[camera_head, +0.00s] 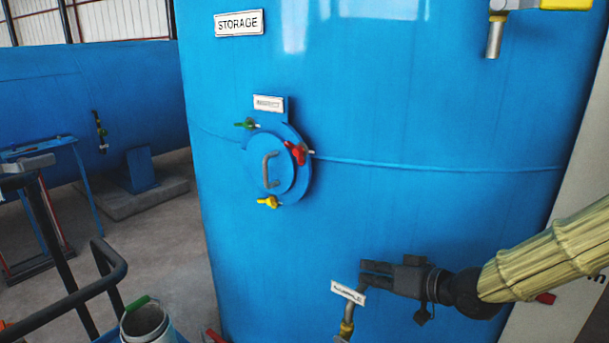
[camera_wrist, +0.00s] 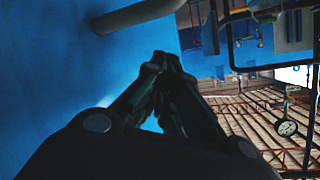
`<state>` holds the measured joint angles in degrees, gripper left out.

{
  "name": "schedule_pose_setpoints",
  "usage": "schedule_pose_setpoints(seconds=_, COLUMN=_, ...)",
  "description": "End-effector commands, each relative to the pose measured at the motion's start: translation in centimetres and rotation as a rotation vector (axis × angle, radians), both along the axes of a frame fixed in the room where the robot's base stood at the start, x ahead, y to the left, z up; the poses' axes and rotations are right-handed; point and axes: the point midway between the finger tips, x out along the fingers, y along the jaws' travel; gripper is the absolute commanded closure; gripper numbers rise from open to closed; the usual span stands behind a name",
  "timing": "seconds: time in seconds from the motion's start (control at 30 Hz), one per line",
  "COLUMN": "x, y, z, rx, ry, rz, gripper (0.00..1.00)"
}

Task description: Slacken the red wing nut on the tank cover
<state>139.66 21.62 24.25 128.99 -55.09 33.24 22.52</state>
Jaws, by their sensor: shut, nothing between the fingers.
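The red wing nut (camera_head: 296,153) sits on the right edge of the round blue tank cover (camera_head: 261,174) on the big blue tank. A green wing nut (camera_head: 246,124) is at the cover's upper left and a yellow wing nut (camera_head: 268,202) at its bottom. The cover has a grey handle (camera_head: 270,169). My gripper (camera_head: 367,272) is below and to the right of the cover, well apart from the red wing nut. In the wrist view its fingers (camera_wrist: 160,62) are together and empty. The wing nuts cannot be made out in the wrist view.
A small tag and brass fitting (camera_head: 347,328) are just under my gripper. A pipe with a yellow part (camera_head: 495,35) hangs at the upper right. A bucket (camera_head: 145,322) and a black rail (camera_head: 75,300) stand at lower left. The tank face between gripper and cover looks clear.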

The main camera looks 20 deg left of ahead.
Motion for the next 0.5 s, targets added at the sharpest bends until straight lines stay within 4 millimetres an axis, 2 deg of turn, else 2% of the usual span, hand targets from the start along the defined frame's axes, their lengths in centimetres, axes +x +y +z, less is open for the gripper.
schedule_pose_setpoints(seconds=0.03, x=0.5, y=0.6, z=3.7, rx=0.019, ry=-0.058, rz=0.024, gripper=1.00)
schedule_pose_setpoints(seconds=0.17, x=0.7, y=1.9, z=12.4, rx=0.053, ry=-0.202, rz=0.100, gripper=1.00)
schedule_pose_setpoints(seconds=0.2, x=0.5, y=2.2, z=15.1, rx=0.063, ry=-0.249, rz=0.122, gripper=1.00)
schedule_pose_setpoints(seconds=0.3, x=-0.2, y=2.9, z=21.3, rx=0.076, ry=-0.358, rz=0.174, gripper=1.00)
schedule_pose_setpoints(seconds=0.4, x=-1.2, y=3.3, z=26.3, rx=0.083, ry=-0.449, rz=0.215, gripper=1.00)
schedule_pose_setpoints(seconds=0.5, x=-2.1, y=3.5, z=29.8, rx=0.084, ry=-0.515, rz=0.244, gripper=1.00)
